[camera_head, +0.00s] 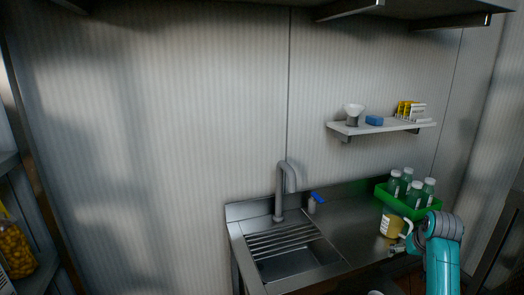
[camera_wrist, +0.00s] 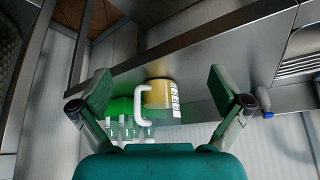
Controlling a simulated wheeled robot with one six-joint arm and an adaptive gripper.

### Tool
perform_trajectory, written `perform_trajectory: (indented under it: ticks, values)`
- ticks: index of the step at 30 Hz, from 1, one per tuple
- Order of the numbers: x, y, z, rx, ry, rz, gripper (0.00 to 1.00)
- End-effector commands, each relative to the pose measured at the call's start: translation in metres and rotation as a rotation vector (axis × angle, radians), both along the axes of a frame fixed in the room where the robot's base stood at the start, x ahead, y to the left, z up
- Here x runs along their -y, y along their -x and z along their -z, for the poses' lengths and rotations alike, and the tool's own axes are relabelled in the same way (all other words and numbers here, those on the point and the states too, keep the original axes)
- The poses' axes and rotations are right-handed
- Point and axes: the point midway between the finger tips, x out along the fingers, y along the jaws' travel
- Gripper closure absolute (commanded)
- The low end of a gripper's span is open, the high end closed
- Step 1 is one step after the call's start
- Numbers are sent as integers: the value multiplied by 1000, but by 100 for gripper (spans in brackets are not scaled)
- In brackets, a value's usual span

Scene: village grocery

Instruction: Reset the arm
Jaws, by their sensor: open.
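My arm is at the lower right in the head view. My gripper is open, with its two pads far apart in the wrist view (camera_wrist: 162,92). Nothing is held between the pads. A jug with yellow contents, a white handle and a label (camera_head: 391,225) stands on the counter in front of the green crate. In the wrist view the jug (camera_wrist: 160,94) appears in the gap between the pads, beyond them. I cannot tell how far the pads are from it.
A green crate (camera_head: 432,213) with several bottles (camera_head: 415,190) stands behind the jug. The steel counter (camera_head: 345,225) has a sink (camera_head: 290,262) with a tap (camera_head: 282,190) at left. A wall shelf (camera_head: 380,126) holds small items.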

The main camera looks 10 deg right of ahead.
Motion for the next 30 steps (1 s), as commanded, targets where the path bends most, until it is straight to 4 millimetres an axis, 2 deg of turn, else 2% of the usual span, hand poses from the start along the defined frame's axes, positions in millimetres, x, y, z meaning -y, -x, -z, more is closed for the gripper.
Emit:
perform_trajectory:
  ticks: [1,6,11,15,21,30]
  values:
    - [-16,2,25,8,3,-11,0]
    - [-60,10,83,60,32,-36,0]
    - [-102,26,130,108,57,-62,0]
    - [-140,46,165,151,79,-86,0]
    - [-193,84,204,212,108,-120,0]
    - [-265,157,236,309,145,-174,0]
